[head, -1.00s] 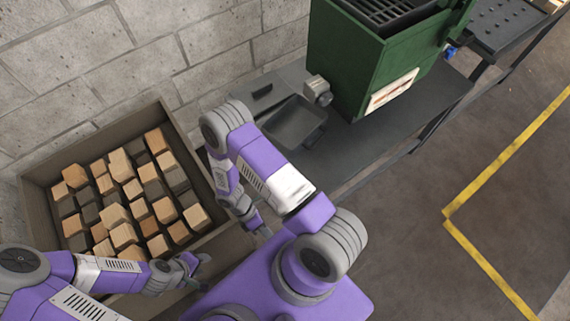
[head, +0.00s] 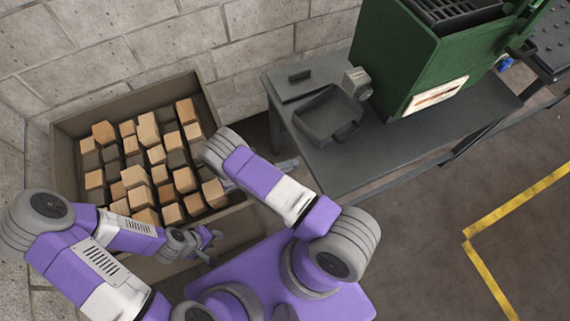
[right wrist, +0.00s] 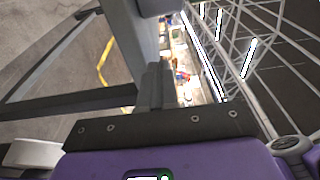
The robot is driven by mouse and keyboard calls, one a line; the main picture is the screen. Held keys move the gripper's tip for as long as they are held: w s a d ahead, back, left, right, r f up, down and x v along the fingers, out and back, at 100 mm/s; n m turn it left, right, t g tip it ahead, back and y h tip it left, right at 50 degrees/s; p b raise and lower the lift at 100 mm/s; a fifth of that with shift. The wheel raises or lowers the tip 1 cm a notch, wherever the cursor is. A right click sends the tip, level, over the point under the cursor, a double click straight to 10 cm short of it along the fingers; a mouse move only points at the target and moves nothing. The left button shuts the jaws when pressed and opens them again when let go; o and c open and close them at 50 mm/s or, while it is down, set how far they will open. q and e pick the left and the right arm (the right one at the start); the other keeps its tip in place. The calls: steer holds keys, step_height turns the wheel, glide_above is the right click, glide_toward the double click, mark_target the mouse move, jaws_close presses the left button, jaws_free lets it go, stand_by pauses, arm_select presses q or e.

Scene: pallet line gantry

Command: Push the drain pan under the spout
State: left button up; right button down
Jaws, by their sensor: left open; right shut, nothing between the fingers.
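The drain pan (head: 322,108) is a dark grey, shallow tray with a handle on its near side. It lies on the grey bench (head: 395,143), to the left of and nearer than the spout (head: 357,82), a light grey block on the left side of the green machine (head: 395,50). My right gripper (head: 292,163) shows partly behind my right arm, near the bench's left end and apart from the pan. Its shut, empty fingers show in the right wrist view (right wrist: 157,85). My left gripper (head: 212,240) is open and empty by the crate's near right corner.
A crate (head: 62,150) of light and dark wooden blocks stands left of the bench against a block wall (head: 150,35). A dark flat plate with a small block (head: 300,76) lies behind the pan. Floor with a yellow line (head: 510,205) is open on the right.

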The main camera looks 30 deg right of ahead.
mark_target(316, 145)
steer(key=x, duration=0.5)
steer(key=shift+s+d, duration=0.2)
steer(key=shift+d, duration=0.2)
steer(key=w+d, duration=0.2)
steer(key=shift+d+f+b, duration=0.1)
steer(key=shift+d+b, duration=0.25)
steer(key=shift+b, duration=0.05)
steer(key=shift+w+d, duration=0.1)
steer(key=shift+d, duration=0.1)
steer(key=shift+w+d+b, duration=0.3)
steer(key=shift+w+d, duration=0.15)
steer(key=shift+d, duration=0.25)
steer(key=shift+w+d+b, duration=0.3)
steer(key=shift+w+d, duration=0.1)
steer(key=shift+d, duration=0.3)
steer(key=shift+a, duration=0.1)
steer(key=a, duration=0.1)
steer(key=s+a, duration=0.1)
steer(key=a, duration=0.1)
steer(key=s+a, duration=0.1)
steer(key=shift+a+p, duration=0.25)
steer(key=shift+p, duration=0.05)
steer(key=v, duration=0.9)
